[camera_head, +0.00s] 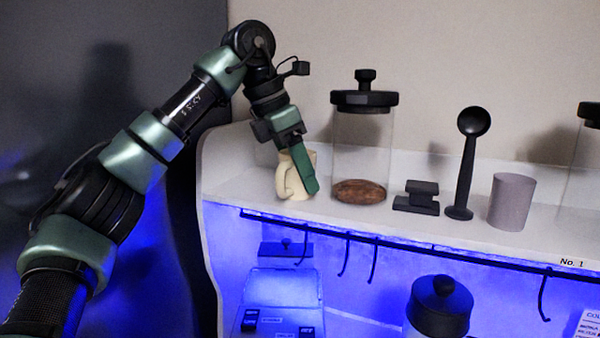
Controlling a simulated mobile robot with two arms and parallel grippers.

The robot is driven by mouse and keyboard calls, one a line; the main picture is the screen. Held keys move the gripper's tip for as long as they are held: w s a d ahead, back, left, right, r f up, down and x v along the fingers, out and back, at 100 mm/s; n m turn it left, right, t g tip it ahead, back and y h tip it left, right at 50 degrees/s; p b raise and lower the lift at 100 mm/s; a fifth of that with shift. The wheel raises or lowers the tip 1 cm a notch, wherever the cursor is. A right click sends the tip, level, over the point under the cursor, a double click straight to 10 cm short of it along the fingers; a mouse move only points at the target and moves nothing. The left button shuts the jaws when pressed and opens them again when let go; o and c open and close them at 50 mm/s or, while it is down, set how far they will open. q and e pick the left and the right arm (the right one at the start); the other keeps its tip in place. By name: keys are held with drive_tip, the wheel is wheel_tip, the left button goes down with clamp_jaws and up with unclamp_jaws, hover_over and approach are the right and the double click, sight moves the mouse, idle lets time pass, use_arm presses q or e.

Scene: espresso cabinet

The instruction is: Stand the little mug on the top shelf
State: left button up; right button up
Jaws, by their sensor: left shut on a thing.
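The little mug (285,180) is cream with a handle on its left side. It is upright at the left end of the white top shelf (235,187). My left gripper (304,180) reaches down over it from above and is shut on it, with a green finger in front of the mug's right side. The other finger is hidden. The mug's base appears at the shelf surface, but I cannot tell whether it touches. My right gripper is not in view.
A glass jar (362,150) with a black lid stands close right of the mug. A black stand (417,197), a black scoop (467,165), a mauve cup (511,202) and another jar (590,160) follow. Hooks (374,260) hang below the shelf, above a machine (280,300) and a dark canister (440,308).

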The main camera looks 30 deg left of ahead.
use_arm(q)
drive_tip(key=shift+s+d, duration=0.1)
drive_tip(key=shift+d, duration=0.05)
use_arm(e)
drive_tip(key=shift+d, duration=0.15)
use_arm(q)
drive_tip(key=o, duration=1.6)
drive_tip(key=shift+f, duration=0.1)
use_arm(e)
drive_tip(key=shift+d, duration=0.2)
use_arm(q)
drive_tip(key=shift+r, duration=0.2)
drive_tip(key=v, duration=0.5)
drive_tip(key=shift+r, duration=0.4)
drive_tip(key=p+v, duration=0.2)
drive_tip(key=v, duration=0.4)
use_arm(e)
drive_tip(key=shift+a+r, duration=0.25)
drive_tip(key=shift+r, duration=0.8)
